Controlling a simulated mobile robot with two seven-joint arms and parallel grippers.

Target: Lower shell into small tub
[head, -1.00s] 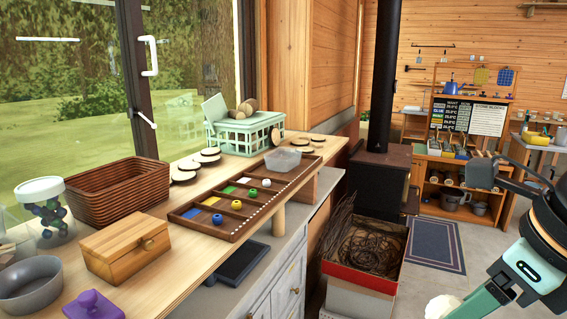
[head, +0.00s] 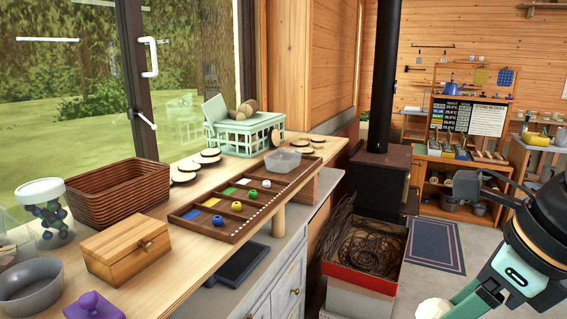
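The small tub (head: 283,160), clear and greyish, stands on the wooden counter beside the far end of the sectioned tray. It looks empty. My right gripper (head: 452,304), with teal fingers, is at the bottom right, low over the floor side and well away from the tub. A cream-white rounded thing, apparently the shell (head: 434,309), sits at its fingertips and is cut off by the lower picture edge. The gripper appears shut on it, though the far finger is hidden. My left gripper is not in view.
The counter holds a sectioned tray (head: 212,231) with coloured spools, a green crate (head: 243,148), a brown basket (head: 104,190), a wooden box (head: 122,253), a grey bowl (head: 30,284) and wooden discs (head: 184,176). A red-rimmed box (head: 360,278) stands below the counter.

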